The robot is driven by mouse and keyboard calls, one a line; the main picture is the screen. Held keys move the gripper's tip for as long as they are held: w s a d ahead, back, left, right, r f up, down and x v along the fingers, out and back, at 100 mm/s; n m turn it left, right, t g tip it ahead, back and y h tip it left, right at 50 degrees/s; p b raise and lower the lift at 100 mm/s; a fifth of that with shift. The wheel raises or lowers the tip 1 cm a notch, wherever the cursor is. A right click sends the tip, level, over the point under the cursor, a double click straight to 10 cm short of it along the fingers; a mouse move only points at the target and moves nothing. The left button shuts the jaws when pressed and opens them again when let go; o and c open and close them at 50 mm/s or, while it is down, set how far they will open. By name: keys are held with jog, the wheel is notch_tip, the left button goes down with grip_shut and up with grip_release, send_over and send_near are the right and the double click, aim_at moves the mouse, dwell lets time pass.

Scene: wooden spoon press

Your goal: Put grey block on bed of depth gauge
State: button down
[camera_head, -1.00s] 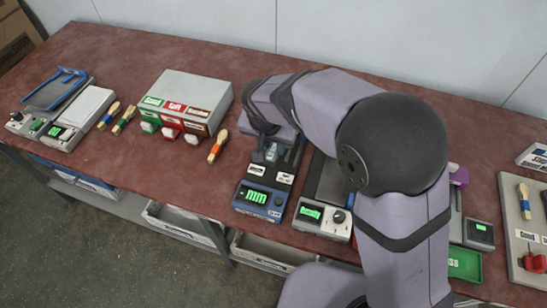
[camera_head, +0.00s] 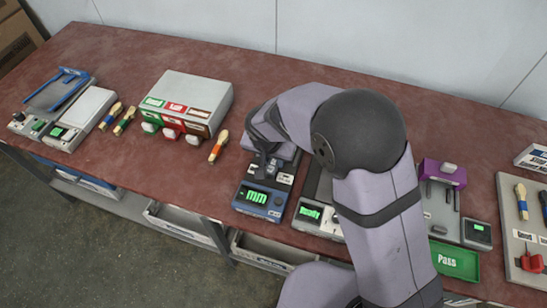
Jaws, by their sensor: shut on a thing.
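A blue-fronted instrument (camera_head: 264,200) with a lit green "mm" display stands left of centre near the table's front edge; it looks like the depth gauge. My gripper (camera_head: 266,170) points down over the rear part of this instrument, just behind its display and white labels. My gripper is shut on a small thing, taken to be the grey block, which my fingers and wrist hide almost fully. I cannot tell whether the block touches the gauge's bed.
A grey "Ready" device (camera_head: 310,213) stands close on the right, partly behind my arm. A purple-topped device (camera_head: 442,174) and green "Pass" tray (camera_head: 455,262) are at right.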

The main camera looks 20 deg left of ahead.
jog(key=shift+f, duration=0.15)
jog(key=c, duration=1.5)
grip_release()
jog(key=shift+o, duration=0.2)
jog(key=shift+r, duration=0.3)
jog(key=b+v, duration=0.1)
jog(key=v, duration=1)
jog(key=shift+r, duration=0.4)
jog(key=shift+s+d, duration=0.1)
jog(key=d+f+g, duration=0.2)
jog(key=d, duration=1.4)
jog(key=s+d+f+g, duration=0.1)
jog(key=s+d+f, duration=0.3)
jog(key=s+d, duration=0.6)
jog(key=d, duration=0.4)
jog(key=shift+s+d, duration=0.2)
jog(key=shift+s, duration=0.05)
